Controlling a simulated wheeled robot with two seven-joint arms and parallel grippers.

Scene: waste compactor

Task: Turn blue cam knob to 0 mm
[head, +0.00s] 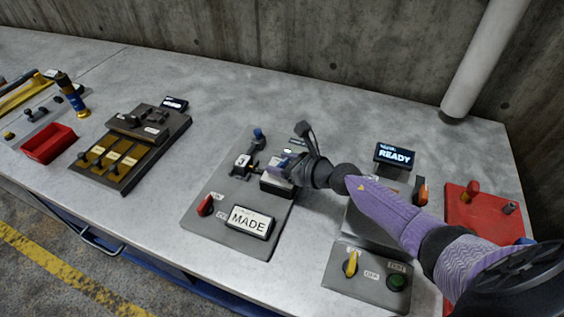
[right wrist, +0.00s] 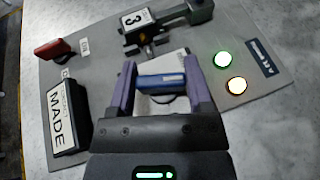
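The blue cam knob (right wrist: 161,80) shows in the right wrist view as a short blue bar on a pale base on the grey panel (right wrist: 105,50). My right gripper (right wrist: 160,72) is over it, with its two purple fingers wide apart, one at each end of the bar. I cannot tell whether the fingers touch the bar. In the head view my right gripper (head: 284,168) reaches over the right side of the same panel and hides most of the knob. No millimetre reading at the knob is legible. My left gripper is not in view.
The panel also holds a MADE sign (head: 248,220), a red knob (head: 205,205) and a blue-topped lever (head: 258,134). A READY display (head: 396,156), a box with a yellow knob (head: 350,264) and a red panel (head: 472,210) are to the right. Bare table lies left of the panel.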

